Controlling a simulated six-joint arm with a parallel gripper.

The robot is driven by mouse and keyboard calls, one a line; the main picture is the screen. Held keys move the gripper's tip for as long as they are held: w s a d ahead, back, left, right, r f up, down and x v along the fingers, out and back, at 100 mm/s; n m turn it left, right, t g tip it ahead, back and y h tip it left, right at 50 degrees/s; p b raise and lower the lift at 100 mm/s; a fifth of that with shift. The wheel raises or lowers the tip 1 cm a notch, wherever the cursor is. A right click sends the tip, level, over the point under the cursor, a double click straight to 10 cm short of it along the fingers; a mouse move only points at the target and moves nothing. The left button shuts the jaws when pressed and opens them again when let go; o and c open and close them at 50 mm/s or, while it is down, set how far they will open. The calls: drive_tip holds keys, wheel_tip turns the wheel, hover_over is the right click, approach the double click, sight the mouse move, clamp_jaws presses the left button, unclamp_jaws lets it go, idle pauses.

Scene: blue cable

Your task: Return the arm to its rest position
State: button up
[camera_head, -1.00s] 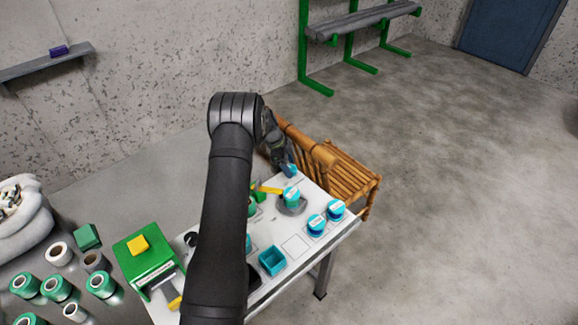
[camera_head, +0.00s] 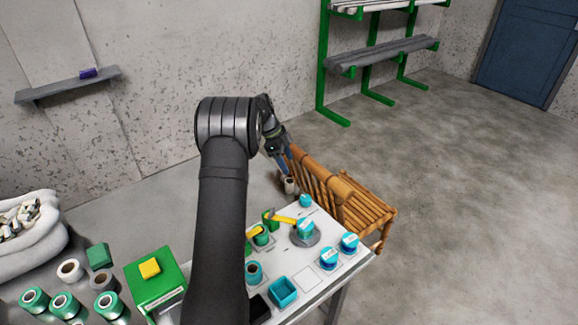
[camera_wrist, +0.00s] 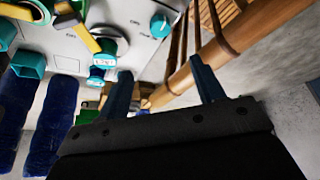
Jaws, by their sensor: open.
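My gripper (camera_head: 282,163) is raised above the far edge of the white table (camera_head: 310,283), beside the back of the bamboo chair. In the wrist view my gripper (camera_wrist: 165,88) shows two blue fingers spread apart with nothing between them. My dark arm rises across the middle of the head view and hides part of the table. No blue cable can be made out for certain.
A bamboo chair (camera_head: 366,206) stands close behind the table. On the table are a teal-capped spool on a grey disc (camera_head: 305,240), two more spools at right, and a teal open box (camera_head: 282,291). A green box (camera_head: 155,285) is at left. Floor at right is clear.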

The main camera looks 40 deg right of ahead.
sight(305, 198)
drive_tip(key=shift+f, duration=0.1)
drive_tip(key=x, duration=1.7)
drive_tip(key=shift+s+d, duration=0.1)
drive_tip(key=shift+s, duration=0.1)
